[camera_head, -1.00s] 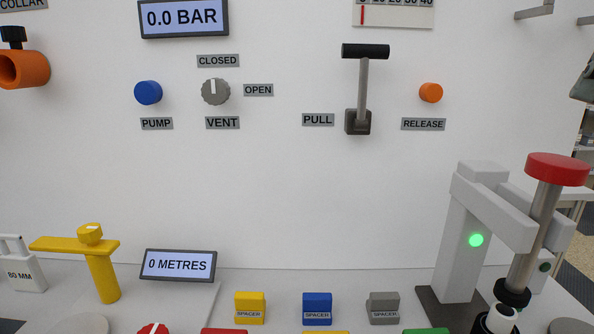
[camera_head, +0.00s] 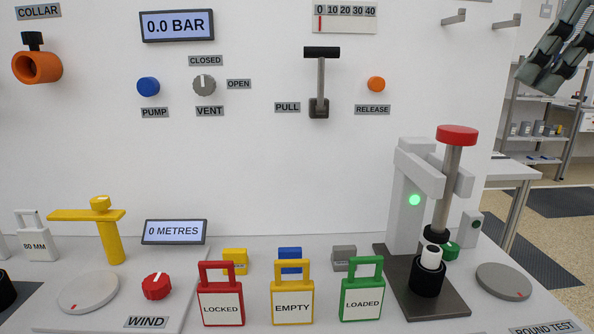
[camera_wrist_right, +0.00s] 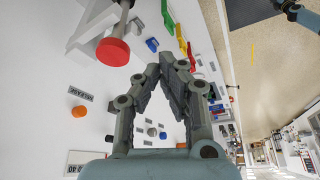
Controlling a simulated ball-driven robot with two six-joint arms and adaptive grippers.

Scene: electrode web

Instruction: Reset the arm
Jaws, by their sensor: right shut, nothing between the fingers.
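My right gripper (camera_head: 541,84) hangs at the upper right of the head view, right of the white panel and high above the bench. In the right wrist view its two fingers (camera_wrist_right: 167,62) come together at the tips, with nothing between them. It touches nothing that I can see. My left gripper is in neither view.
Below the gripper, to its left, stands a grey press (camera_head: 408,190) with a red-topped plunger (camera_head: 457,136). Red (camera_head: 220,308), yellow (camera_head: 291,310) and green (camera_head: 361,304) tags stand along the bench. A pull lever (camera_head: 320,75) sticks out of the panel. Floor and shelves (camera_head: 540,130) lie beyond.

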